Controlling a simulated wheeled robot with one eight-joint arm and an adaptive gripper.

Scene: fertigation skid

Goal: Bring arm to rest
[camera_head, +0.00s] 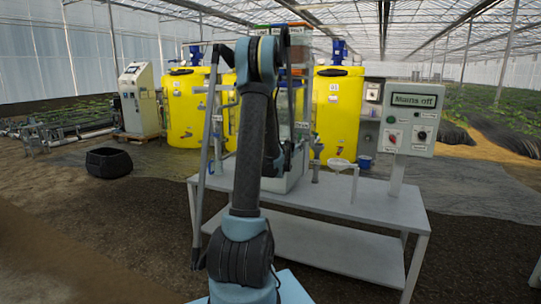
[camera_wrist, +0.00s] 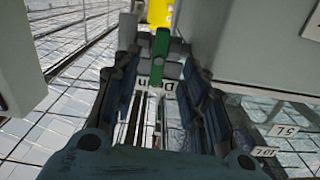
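My arm rises through the middle of the head view, bends at the top and comes down over the left part of the grey table (camera_head: 375,198). My gripper (camera_wrist: 158,72) shows in the wrist view with its two fingers spread apart. Nothing is seen held between them. A green bar-like piece (camera_wrist: 160,44) shows in the gap near the fingertips, with space on both sides; its exact depth is unclear. A white label with partly hidden letters sits just below it. In the head view my arm largely hides the gripper.
A clear tank stands on the table behind my arm. A white funnel (camera_head: 340,164) and a control box (camera_head: 410,118) reading "Mains off" stand to the right. Yellow tanks (camera_head: 337,112) stand behind. A black tub (camera_head: 109,162) is on the floor at left.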

